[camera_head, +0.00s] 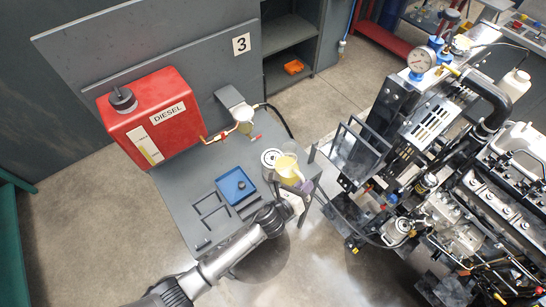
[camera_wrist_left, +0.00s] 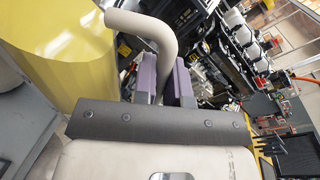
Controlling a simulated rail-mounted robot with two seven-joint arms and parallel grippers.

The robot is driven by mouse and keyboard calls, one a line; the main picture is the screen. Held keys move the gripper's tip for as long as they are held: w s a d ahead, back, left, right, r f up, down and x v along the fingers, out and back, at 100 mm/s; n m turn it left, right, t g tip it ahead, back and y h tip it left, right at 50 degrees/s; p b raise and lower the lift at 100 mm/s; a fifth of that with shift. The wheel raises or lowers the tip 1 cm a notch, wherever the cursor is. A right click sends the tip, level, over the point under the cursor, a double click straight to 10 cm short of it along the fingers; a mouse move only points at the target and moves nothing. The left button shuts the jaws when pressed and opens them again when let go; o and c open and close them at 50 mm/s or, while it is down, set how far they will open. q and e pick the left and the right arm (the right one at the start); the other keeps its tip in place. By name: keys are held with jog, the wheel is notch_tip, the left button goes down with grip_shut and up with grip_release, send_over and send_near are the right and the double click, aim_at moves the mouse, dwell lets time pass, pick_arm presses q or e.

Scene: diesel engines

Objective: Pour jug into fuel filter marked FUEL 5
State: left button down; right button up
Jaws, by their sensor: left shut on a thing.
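The jug (camera_head: 287,168), translucent with yellow liquid in it, is at the right edge of the grey bench. It looks upright; I cannot tell whether it rests on the bench. My left gripper (camera_head: 304,187) is shut on its handle. In the left wrist view the jug (camera_wrist_left: 50,50) fills the upper left, and its beige handle (camera_wrist_left: 150,28) runs down to the purple pads of my left gripper (camera_wrist_left: 163,80). I cannot read a FUEL 5 mark on any filter. My right gripper is out of view.
A red DIESEL tank (camera_head: 155,118) stands on the grey bench (camera_head: 190,185), with a tap and a small vessel (camera_head: 244,120) at its right. The engine (camera_head: 460,215) stands at the right across a narrow gap.

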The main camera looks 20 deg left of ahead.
aim_at(301, 174)
pick_arm(q)
jog(key=shift+w+a+r+p, duration=0.1)
jog(key=shift+a+r+p, duration=0.05)
jog(key=shift+r+p, duration=0.3)
jog(key=shift+w+a+r+n+p, duration=0.2)
jog(key=shift+r+n+p, duration=0.1)
jog(key=shift+r+p, duration=0.25)
dwell(0.3)
jog(key=shift+w+a+r+n+p, duration=0.1)
jog(key=shift+a+r+n+p, duration=0.2)
jog(key=shift+r+p, duration=0.4)
dwell(0.4)
dwell(0.4)
jog(key=shift+w+a+r+n+g+p, duration=0.1)
jog(key=shift+a+r+n+g+p, duration=0.15)
jog(key=shift+p, duration=0.35)
dwell(0.5)
dwell(0.4)
jog(key=shift+w+a+r+n+p, duration=0.1)
jog(key=shift+r+n+p, duration=0.25)
jog(key=shift+p, duration=0.1)
dwell(0.7)
dwell(0.5)
jog(key=shift+w+a+r, duration=0.1)
jog(key=shift+a, duration=0.05)
dwell(0.6)
